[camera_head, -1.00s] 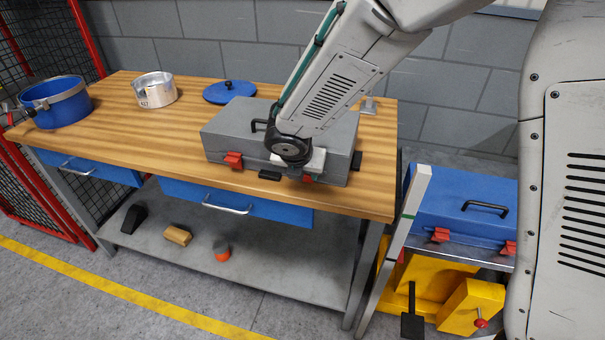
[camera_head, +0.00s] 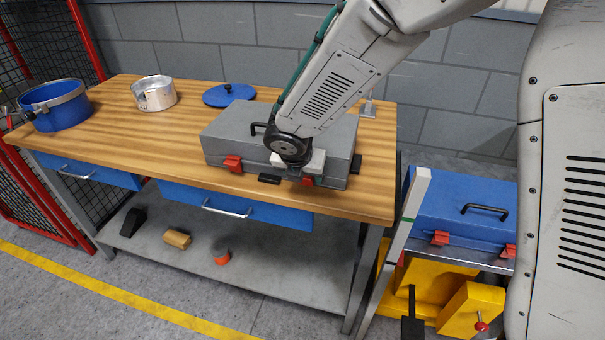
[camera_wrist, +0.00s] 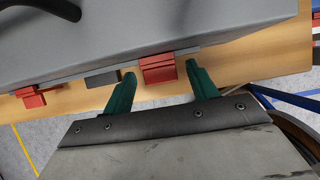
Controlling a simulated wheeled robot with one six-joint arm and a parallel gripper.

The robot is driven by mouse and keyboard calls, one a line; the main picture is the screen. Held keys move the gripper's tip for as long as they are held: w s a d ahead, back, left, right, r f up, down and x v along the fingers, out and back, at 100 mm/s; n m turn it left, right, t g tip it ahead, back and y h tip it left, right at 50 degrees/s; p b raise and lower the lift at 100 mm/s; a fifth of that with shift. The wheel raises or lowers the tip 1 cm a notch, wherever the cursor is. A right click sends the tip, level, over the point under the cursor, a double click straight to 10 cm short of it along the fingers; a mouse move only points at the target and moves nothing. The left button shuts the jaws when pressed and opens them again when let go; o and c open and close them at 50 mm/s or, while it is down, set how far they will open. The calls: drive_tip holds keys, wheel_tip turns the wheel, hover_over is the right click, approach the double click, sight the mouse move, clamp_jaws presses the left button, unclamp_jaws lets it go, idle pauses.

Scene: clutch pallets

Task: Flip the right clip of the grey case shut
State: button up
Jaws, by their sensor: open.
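The grey case (camera_head: 225,135) lies on the wooden bench top, its lid down. Its left red clip (camera_head: 232,163) is on the front face; it also shows in the wrist view (camera_wrist: 32,98). Its right red clip (camera_head: 312,181) is partly hidden by my arm in the head view. In the wrist view, the right clip (camera_wrist: 158,69) sits between the two green fingers of my gripper (camera_wrist: 162,88), with gaps on both sides. My gripper is open at the case's front edge. I cannot tell for certain whether the clip is raised or shut.
The wooden bench (camera_head: 120,118) holds a blue pot (camera_head: 62,110), a silver pot (camera_head: 155,95) and a blue lid (camera_head: 229,95). A blue case (camera_head: 465,210) stands on a stand at the right. The bench's left half has free room.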

drive_tip(key=v, duration=0.7)
drive_tip(key=shift+s+r, duration=0.2)
drive_tip(key=shift+r, duration=0.1)
drive_tip(key=s+d+r+m+g, duration=0.1)
drive_tip(key=s+d+r+m, duration=0.2)
drive_tip(key=s+d+m, duration=0.4)
drive_tip(key=s+d+r+m+g+y, duration=0.1)
drive_tip(key=s+d+r+m, duration=0.3)
drive_tip(key=s+d+m, duration=0.4)
drive_tip(key=s+d+r+m+g, duration=0.1)
drive_tip(key=s+d+r+m, duration=0.2)
drive_tip(key=s+d+m, duration=0.5)
drive_tip(key=s+m, duration=0.4)
drive_tip(key=m, duration=0.5)
drive_tip(key=shift+r+g+y, duration=0.3)
drive_tip(key=shift+r+y, duration=0.1)
